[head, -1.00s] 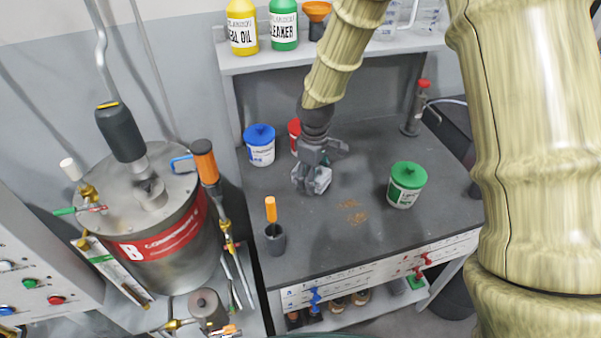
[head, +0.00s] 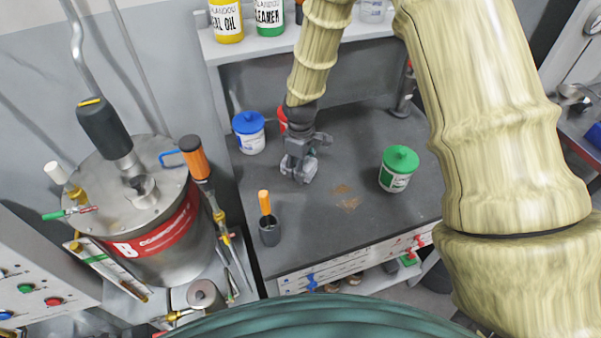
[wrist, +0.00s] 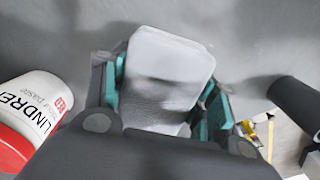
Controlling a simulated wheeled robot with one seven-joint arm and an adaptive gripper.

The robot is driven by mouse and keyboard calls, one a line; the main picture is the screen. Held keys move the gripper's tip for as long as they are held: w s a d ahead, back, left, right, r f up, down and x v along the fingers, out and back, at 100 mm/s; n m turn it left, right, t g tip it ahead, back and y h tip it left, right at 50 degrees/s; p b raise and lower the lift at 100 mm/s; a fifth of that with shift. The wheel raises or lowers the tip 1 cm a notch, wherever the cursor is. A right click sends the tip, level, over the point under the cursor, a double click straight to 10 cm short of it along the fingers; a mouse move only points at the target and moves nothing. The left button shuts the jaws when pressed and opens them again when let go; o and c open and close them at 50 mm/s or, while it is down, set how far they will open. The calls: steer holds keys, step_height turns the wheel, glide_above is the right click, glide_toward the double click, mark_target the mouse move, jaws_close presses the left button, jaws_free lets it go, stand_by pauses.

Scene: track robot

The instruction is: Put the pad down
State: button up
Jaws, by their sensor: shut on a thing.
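My gripper (head: 299,170) is low over the dark grey bench top, between the blue-lidded tub and the green-lidded tub. In the wrist view a pale grey-white pad (wrist: 168,75) with rounded corners sits between the teal-lined fingers, and my gripper is shut on it. In the head view the pad is mostly hidden by the fingers. I cannot tell whether the pad touches the bench top (head: 330,230).
A blue-lidded tub (head: 248,132) and a red-lidded tub (head: 282,118) stand behind; the red one shows close in the wrist view (wrist: 35,115). A green-lidded tub (head: 397,168) stands right. A dark cup with an orange-handled tool (head: 268,228) stands front left. Orange-brown stains (head: 347,200) mark clear bench.

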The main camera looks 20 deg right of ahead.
steer(key=shift+f+p, duration=0.55)
steer(key=shift+f, duration=1.35)
steer(key=shift+f, duration=0.2)
steer(key=o, duration=1.2)
steer(key=shift+o, duration=0.2)
steer(key=shift+r, duration=0.3)
steer(key=shift+r+b, duration=2.15)
steer(key=shift+r, duration=3.8)
